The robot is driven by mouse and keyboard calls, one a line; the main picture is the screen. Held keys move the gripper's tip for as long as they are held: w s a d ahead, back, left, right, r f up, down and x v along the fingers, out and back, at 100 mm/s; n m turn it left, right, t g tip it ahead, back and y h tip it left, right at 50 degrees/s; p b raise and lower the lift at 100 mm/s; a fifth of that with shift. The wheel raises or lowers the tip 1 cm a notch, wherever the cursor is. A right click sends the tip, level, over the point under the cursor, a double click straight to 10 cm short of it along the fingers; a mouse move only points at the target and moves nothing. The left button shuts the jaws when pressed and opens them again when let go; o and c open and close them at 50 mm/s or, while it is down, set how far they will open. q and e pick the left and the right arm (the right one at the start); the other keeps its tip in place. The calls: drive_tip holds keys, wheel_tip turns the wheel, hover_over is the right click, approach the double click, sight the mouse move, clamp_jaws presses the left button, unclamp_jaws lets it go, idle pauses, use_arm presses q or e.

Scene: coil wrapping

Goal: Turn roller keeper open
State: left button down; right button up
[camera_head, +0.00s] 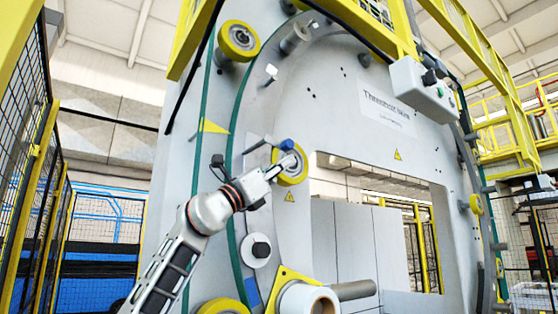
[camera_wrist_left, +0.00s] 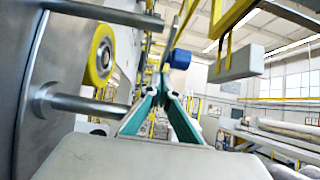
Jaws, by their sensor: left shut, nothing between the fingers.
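A yellow-rimmed roller (camera_head: 291,168) sits on the grey machine face, and a yellow roller also shows in the left wrist view (camera_wrist_left: 101,55). A short part with a blue end (camera_head: 287,145), perhaps the roller keeper, shows just above the roller; the blue end also shows in the left wrist view (camera_wrist_left: 180,59). My left gripper (camera_head: 282,166) is in front of the roller, just below the blue end. In the left wrist view its teal fingers (camera_wrist_left: 163,82) meet at the tips with nothing between them. Contact with the blue part cannot be told. My right gripper is out of view.
Another yellow roller (camera_head: 239,41) is higher on the machine. A white coil core (camera_head: 308,300) on a yellow bracket stands below. A grey control box (camera_head: 421,88) hangs at upper right. Metal rods (camera_wrist_left: 85,102) jut out close beside my left gripper. Mesh fencing (camera_head: 28,180) stands at left.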

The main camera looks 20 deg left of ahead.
sight(292, 151)
use_arm(q)
drive_tip(key=shift+w+d+r+p, duration=0.15)
drive_tip(key=shift+w+r+p, duration=0.15)
drive_tip(key=shift+r, duration=0.15)
drive_tip(key=shift+w+d+r+p, duration=0.2)
drive_tip(key=shift+r+p, duration=0.1)
drive_tip(key=shift+r, duration=0.1)
drive_tip(key=shift+w+d+r+p, duration=0.15)
drive_tip(key=shift+w+r+p, duration=0.15)
drive_tip(key=shift+r, duration=0.25)
drive_tip(key=shift+w, duration=0.1)
drive_tip(key=shift+r+t+h, duration=0.3)
drive_tip(key=shift+r+t, duration=0.05)
drive_tip(key=shift+t, duration=0.15)
drive_tip(key=shift+r, duration=0.15)
